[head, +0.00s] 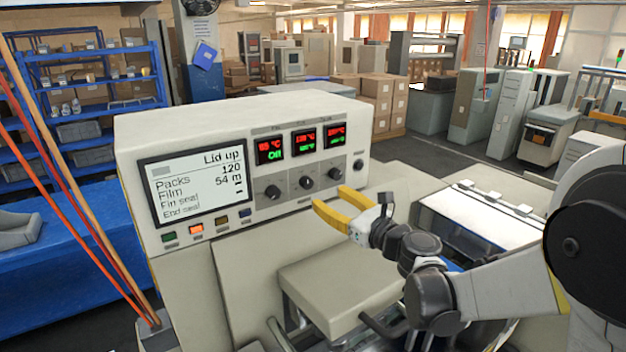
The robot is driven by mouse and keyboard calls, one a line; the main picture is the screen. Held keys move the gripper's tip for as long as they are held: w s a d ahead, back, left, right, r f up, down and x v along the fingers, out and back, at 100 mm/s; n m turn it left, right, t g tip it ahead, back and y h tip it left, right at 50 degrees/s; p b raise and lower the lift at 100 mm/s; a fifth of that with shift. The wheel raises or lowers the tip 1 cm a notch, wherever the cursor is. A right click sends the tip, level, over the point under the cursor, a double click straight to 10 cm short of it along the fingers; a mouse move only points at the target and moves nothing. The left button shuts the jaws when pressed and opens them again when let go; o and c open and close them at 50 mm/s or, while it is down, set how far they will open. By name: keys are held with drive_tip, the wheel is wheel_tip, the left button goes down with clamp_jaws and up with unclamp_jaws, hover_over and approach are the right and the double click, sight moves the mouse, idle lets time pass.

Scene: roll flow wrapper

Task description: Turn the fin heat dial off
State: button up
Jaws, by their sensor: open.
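The control panel (240,170) of the wrapper carries three dark dials in a row under three small displays. The left dial (273,192) sits below the left display (269,150), which shows a red temperature and "Off" in green. The label above it is too small to read surely, so I cannot confirm which dial is fin heat. The middle dial (307,182) and right dial (335,174) sit under displays with red and green figures. My gripper (329,199) has yellow fingers, spread open and empty, in front of the panel, below the middle and right dials. Contact is not visible.
A large screen (204,182) reads "Lid up", with several coloured buttons below. A black knob (358,165) is at the panel's right edge. A beige block (330,275) and a clear-lidded section (480,220) lie below and right. Orange and red poles (75,180) cross the left.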

sight(309, 185)
drive_tip(key=x, duration=0.9)
drive_tip(key=shift+s, duration=0.1)
clamp_jaws()
